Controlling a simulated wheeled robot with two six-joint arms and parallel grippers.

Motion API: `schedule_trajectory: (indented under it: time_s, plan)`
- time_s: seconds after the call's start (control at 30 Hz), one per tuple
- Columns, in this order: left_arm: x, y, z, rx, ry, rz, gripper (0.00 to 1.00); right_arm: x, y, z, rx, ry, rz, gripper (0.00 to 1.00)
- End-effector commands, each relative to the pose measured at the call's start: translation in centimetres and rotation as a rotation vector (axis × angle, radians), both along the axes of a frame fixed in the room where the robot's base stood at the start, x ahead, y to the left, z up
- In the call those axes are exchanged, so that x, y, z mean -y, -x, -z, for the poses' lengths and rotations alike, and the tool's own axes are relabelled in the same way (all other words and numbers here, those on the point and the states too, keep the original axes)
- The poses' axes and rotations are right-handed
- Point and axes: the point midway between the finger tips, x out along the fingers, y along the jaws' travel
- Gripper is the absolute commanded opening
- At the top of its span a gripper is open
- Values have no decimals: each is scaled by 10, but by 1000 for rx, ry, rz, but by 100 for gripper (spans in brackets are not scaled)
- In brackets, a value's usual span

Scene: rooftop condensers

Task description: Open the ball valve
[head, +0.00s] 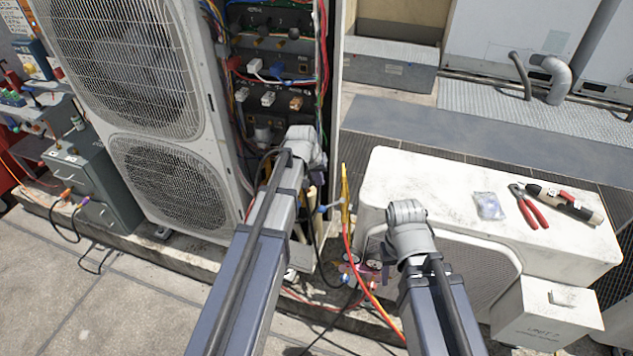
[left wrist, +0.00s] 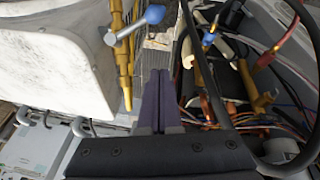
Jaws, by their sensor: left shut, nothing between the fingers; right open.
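The ball valve (head: 345,194) is on an upright brass pipe between the tall unit and the white condenser. Its lever, with a blue grip (head: 322,209), sticks out sideways across the pipe. In the left wrist view, the brass pipe (left wrist: 122,60) is left of my fingers and the blue grip (left wrist: 154,14) is beyond their tips. My left gripper (left wrist: 155,72) is shut and empty, apart from the lever in the picture. In the head view my left arm hides its fingers. My right gripper (head: 385,262) is open beside the white condenser, mostly hidden behind its wrist.
The white condenser (head: 420,180) carries red pliers (head: 528,205), a small bag (head: 488,206) and a dark-and-cream tool (head: 565,202). The tall fan unit (head: 205,75) and its open wiring panel (head: 275,70) stand left. Red and yellow hoses (head: 365,275) and loose cables hang near my arms.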

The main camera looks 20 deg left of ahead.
Motion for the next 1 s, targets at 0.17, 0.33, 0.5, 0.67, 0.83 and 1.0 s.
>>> schedule_trajectory:
  time_s: [0.17, 0.33, 0.5, 0.67, 0.83, 1.0]
  plan:
    - [3, -11, 33, 0, 0, 1, 0, 0, 0, 33, 0, 0, 0, 50]
    - [9, 8, 49, 0, 0, 1, 0, 0, 0, 49, 0, 0, -1, 50]
    - [12, 20, 55, 0, 0, 0, 0, 0, 0, 55, 0, 0, -1, 50]
    - [12, 21, 55, 0, 0, 0, 0, 0, 0, 55, 0, 0, -1, 50]
    - [12, 20, 55, 0, 0, 0, 0, 0, 0, 55, 0, 0, -1, 50]
    - [12, 22, 56, 0, 11, -13, 0, 0, 0, 56, 0, 0, -1, 50]
